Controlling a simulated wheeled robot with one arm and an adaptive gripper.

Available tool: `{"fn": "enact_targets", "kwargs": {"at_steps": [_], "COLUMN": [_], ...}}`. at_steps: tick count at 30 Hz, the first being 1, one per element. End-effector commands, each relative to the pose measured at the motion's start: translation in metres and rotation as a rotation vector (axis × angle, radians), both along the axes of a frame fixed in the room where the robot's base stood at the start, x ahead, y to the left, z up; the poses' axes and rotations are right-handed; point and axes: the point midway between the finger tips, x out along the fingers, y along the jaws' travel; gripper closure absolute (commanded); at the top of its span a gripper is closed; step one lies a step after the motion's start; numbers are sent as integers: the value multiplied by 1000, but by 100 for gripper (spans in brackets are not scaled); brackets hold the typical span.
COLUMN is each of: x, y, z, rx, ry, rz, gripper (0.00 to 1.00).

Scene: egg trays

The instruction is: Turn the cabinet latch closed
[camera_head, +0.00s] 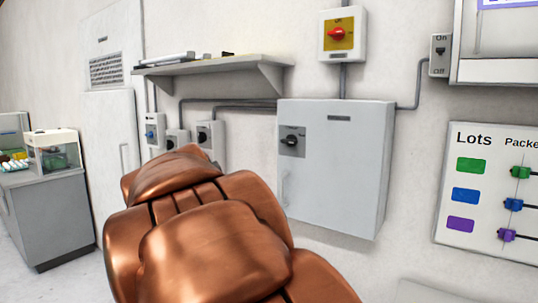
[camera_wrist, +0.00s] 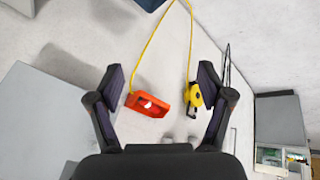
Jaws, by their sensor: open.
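The grey wall cabinet (camera_head: 340,185) hangs closed in the middle of the head view. Its black latch knob (camera_head: 292,140) sits on a darker plate at the upper left of the door; the knob's pointer lies roughly sideways. My copper arm rises left of the cabinet in the head view and hides my gripper there. In the wrist view my gripper (camera_wrist: 160,72) is open, its two dark fingers wide apart with nothing held between them. The latch cannot be made out in the wrist view.
An orange-red item (camera_wrist: 148,103) and a yellow item (camera_wrist: 194,97) show beyond the fingers, by a yellow cord (camera_wrist: 153,40). Small switch boxes (camera_head: 211,138) are left, a Lots board (camera_head: 485,190) right.

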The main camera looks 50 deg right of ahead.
Motion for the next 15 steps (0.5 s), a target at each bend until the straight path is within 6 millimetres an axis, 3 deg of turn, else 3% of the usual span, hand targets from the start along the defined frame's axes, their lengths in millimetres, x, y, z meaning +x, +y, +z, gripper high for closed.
{"fn": "enact_targets", "kwargs": {"at_steps": [1, 6, 15], "x": [10, 34, 60], "y": [-27, -103, -207], "z": [6, 55, 140], "rx": [-60, -255, -597], "ry": [-40, -172, -400], "rz": [-64, -243, -452], "gripper": [21, 21, 21]}}
